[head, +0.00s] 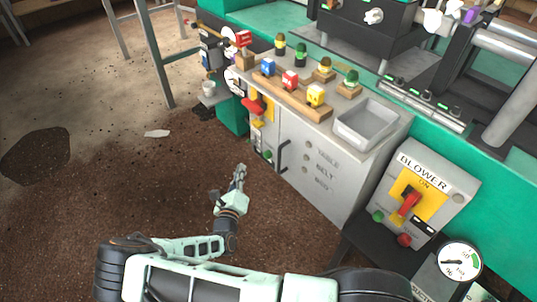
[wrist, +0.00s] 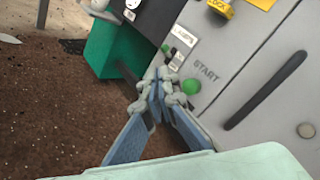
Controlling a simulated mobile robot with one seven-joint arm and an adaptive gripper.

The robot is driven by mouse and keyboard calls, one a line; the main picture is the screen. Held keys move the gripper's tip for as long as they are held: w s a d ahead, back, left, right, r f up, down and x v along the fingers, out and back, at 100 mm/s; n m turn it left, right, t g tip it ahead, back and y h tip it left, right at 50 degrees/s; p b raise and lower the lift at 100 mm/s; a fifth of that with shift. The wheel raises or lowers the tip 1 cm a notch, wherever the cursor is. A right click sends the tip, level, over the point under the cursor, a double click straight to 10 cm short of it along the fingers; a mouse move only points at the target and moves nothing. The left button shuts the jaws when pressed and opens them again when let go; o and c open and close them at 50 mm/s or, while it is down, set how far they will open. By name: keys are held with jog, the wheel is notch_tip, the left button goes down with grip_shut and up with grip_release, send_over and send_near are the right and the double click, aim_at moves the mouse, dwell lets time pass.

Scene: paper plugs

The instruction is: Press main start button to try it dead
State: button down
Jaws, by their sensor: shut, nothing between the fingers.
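The start button is a green round button (wrist: 191,87) on the grey cabinet (wrist: 232,50), just below the word START in the wrist view. In the head view a small green button (head: 267,154) shows low on the cabinet's front. My gripper (wrist: 163,76) is shut and empty, its fingertips together just left of the button in the wrist view. I cannot tell whether they touch it. In the head view my gripper (head: 241,169) is in front of the cabinet, left of its dark handle, apart from the button in the picture.
A dark bar handle (head: 283,157) stands out right of the button. A red switch handle (head: 252,105) and a yellow lock tag (wrist: 221,8) are above. A green block (wrist: 118,48) stands to the left. The BLOWER box (head: 425,190) is at right. Open brown floor lies left.

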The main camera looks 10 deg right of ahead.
aim_at(267, 155)
jog(key=shift+a+f+n+y, duration=0.25)
jog(key=shift+f+n, duration=0.1)
jog(key=shift+f, duration=0.25)
jog(key=shift+a+f+n+y, duration=0.25)
jog(key=shift+f+n, duration=0.1)
jog(key=shift+f, duration=0.25)
jog(key=w+d, duration=0.5)
jog(key=d, duration=0.2)
jog(key=shift+d, duration=0.2)
dwell(0.8)
jog(key=shift+w+d+p, duration=0.2)
jog(key=shift+d+p, duration=0.15)
jog(key=shift+p, duration=0.1)
